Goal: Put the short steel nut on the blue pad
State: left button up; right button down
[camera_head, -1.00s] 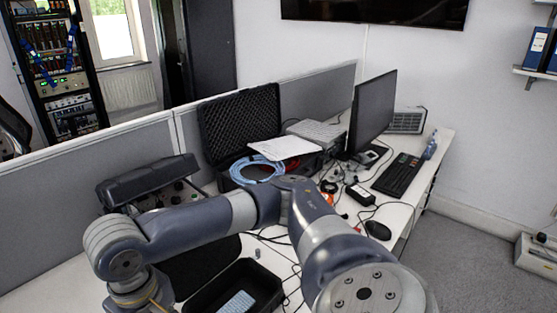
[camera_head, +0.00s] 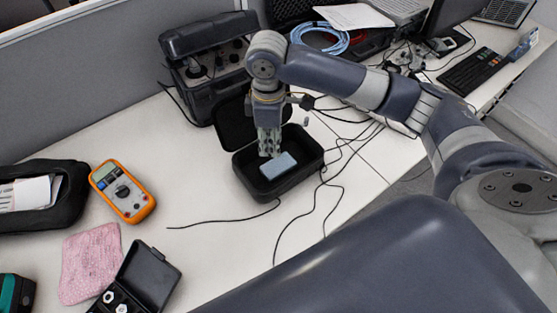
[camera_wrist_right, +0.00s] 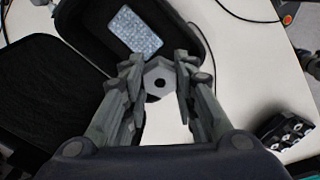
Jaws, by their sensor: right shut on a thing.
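My right gripper (camera_head: 269,153) points down over the open black case at its back left part. In the right wrist view its fingers (camera_wrist_right: 159,84) are shut on a grey hexagonal steel nut (camera_wrist_right: 158,74) with a dark hole. In the head view the fingers hide that nut. The light blue pad (camera_head: 281,166) lies on the floor of the black case (camera_head: 254,194); the pad also shows beyond the nut in the right wrist view (camera_wrist_right: 135,32). I cannot tell how high the nut is above the case floor. My left gripper is not in view.
A small black box (camera_head: 150,274) with several nuts stands at the front left. Nearby are a pink cloth (camera_head: 91,262) and an orange multimeter (camera_head: 123,192). A black equipment case (camera_head: 205,70) stands behind. Thin black cables (camera_head: 340,160) run right of the case.

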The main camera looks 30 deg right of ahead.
notch_tip(320, 180, down, 2)
jog(key=w+d+n+p, duration=0.2)
jog(key=w+n, duration=0.1)
jog(key=n, duration=0.2)
jog(key=n+p, duration=0.1)
jog(key=n, duration=0.2)
send_over(278, 165)
notch_tip(278, 165, down, 8)
jog(key=shift+r, duration=0.1)
notch_tip(278, 165, down, 4)
jog(key=shift+f, duration=0.2)
jog(key=shift+f, duration=0.1)
jog(key=c, duration=1.3)
grip_release()
